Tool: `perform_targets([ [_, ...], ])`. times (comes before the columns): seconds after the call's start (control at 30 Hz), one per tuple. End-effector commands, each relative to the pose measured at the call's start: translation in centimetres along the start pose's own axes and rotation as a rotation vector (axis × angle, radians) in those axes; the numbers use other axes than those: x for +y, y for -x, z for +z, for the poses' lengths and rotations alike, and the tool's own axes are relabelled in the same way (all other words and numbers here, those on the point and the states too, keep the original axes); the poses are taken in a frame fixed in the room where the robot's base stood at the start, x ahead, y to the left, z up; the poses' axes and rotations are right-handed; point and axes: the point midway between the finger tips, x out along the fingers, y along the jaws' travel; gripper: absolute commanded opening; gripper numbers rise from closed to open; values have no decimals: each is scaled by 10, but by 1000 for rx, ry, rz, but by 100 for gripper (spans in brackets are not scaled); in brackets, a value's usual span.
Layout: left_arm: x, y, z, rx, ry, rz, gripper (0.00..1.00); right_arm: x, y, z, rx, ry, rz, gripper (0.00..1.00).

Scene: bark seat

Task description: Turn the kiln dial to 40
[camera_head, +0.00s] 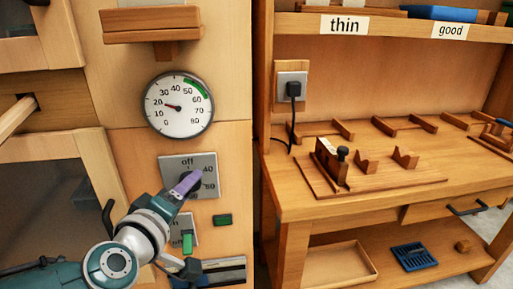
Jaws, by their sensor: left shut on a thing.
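The kiln dial is a dark knob (196,184) on a grey square plate (210,160) on the wooden front. The plate reads "off" at top, 40 at upper right and 80 below it; the lower left marking is partly covered. My left gripper (187,183), with purple fingers, comes from the lower left and is shut on the knob. The fingers hide much of the knob, so its exact setting is hard to tell. Above is a round gauge (178,121) marked 0 to 80, with a green band near 50 to 60 and a red needle near 20. My right gripper is not in view.
A small switch plate (177,236) and a green button (222,220) sit just below the dial. A wooden block (150,22) juts out above the gauge. To the right, a workbench (300,208) holds wooden fixtures, under a shelf labelled "thin" and "good".

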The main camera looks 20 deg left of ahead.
Motion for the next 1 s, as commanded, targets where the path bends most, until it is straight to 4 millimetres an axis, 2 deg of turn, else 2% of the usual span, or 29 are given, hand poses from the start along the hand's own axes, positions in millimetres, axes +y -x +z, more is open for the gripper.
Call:
perform_targets([
  [0.03, 6, 2, -3, 1, -35, -20, 0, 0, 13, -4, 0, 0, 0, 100],
  [0.1, 6, 2, -2, 0, -93, -44, 0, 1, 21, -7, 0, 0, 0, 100],
  [0.4, 4, 0, 0, 0, -301, -127, 0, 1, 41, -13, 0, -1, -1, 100],
  [0.7, 4, 0, 0, 0, -414, -171, 0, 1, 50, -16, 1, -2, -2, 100],
  [1.0, 3, -1, 0, 3, -444, -182, 0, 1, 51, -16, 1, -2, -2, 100],
])
